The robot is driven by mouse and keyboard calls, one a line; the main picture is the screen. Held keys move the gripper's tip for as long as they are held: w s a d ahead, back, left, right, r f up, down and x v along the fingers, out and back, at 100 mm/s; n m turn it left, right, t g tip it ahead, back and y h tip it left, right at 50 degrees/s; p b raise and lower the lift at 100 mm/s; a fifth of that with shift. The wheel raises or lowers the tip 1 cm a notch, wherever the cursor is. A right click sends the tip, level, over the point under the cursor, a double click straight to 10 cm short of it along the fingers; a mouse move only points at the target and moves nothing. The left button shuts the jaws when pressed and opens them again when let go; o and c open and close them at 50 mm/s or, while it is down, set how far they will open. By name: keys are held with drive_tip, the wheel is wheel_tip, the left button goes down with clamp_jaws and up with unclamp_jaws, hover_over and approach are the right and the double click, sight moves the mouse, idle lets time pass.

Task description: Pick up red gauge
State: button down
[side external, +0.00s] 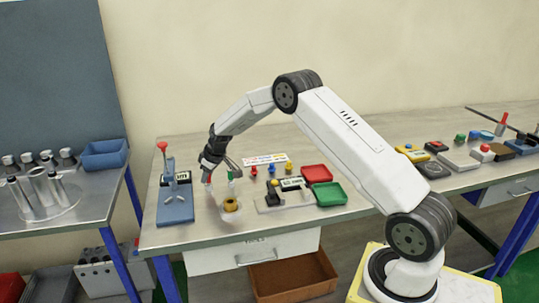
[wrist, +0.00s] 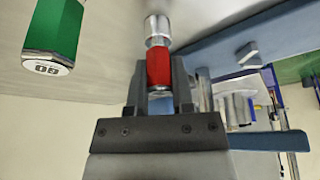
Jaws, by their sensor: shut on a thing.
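The red gauge (wrist: 159,68) is a red cylinder with silver metal ends, between the two fingers of my gripper (wrist: 160,82) in the wrist view. The fingers are shut on its red middle, and one silver end sticks out past the fingertips. In the side view my gripper (side external: 208,178) points down over the left part of the table, and the gauge is too small there to make out clearly. A green gauge (wrist: 53,30) with a number on its white end is at the upper left of the wrist view, apart from my fingers.
A red tray (side external: 316,173) and a green tray (side external: 329,194) lie to the right.

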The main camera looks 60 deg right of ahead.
drive_tip(key=shift+r, duration=0.15)
drive_tip(key=shift+r, duration=1.5)
drive_tip(key=s+a+r, duration=0.3)
drive_tip(key=s+r, duration=0.6)
drive_tip(key=s, duration=0.4)
drive_tip(key=shift+s+r, duration=0.3)
drive_tip(key=shift+r, duration=0.05)
drive_tip(key=shift+a, duration=0.1)
